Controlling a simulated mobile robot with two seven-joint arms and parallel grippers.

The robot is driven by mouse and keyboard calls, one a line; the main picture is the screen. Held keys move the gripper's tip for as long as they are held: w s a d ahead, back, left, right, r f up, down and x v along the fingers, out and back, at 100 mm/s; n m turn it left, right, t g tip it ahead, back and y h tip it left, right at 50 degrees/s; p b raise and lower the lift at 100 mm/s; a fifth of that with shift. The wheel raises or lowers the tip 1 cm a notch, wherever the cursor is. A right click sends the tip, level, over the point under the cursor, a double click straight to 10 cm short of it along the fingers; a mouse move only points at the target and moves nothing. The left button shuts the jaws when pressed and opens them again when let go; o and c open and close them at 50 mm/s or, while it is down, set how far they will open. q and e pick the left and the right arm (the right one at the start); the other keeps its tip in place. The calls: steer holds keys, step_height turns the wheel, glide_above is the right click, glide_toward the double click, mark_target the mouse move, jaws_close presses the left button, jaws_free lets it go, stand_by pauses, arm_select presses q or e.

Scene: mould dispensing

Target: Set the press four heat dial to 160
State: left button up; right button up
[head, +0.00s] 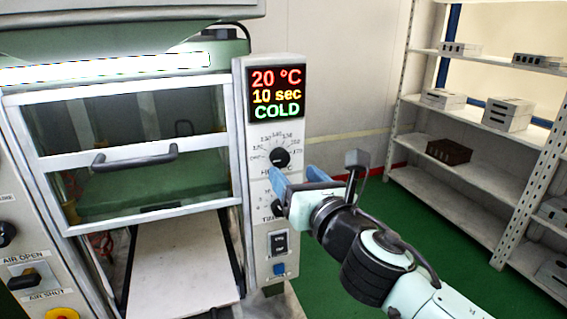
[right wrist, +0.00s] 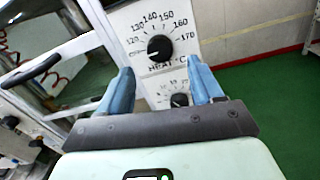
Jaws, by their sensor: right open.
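The heat dial (head: 279,157) is a black round knob on the press's light control panel, with a printed scale around it. In the right wrist view the dial (right wrist: 160,48) shows scale numbers up to 170 and the label HEAT °C. A small pale mark seems to lie at the knob's lower left; its exact reading is unclear. The display (head: 277,93) reads 20 °C, 10 sec and COLD. My right gripper (head: 291,172) is open and empty in front of the panel, just below the heat dial. Its blue fingers (right wrist: 160,66) straddle the line to the dial, apart from it. My left gripper is not in view.
A timer dial (head: 278,204) sits below the heat dial, partly behind my gripper. Switches (head: 279,243) are lower on the panel. The press door has a dark handle (head: 134,156) at left. Metal shelves (head: 455,185) stand at right, with open green floor before them.

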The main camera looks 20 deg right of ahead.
mark_target(282, 160)
steer(key=w, duration=0.6)
steer(key=shift+w+d, duration=0.1)
steer(key=shift+w, duration=0.05)
steer(key=c, duration=1.1)
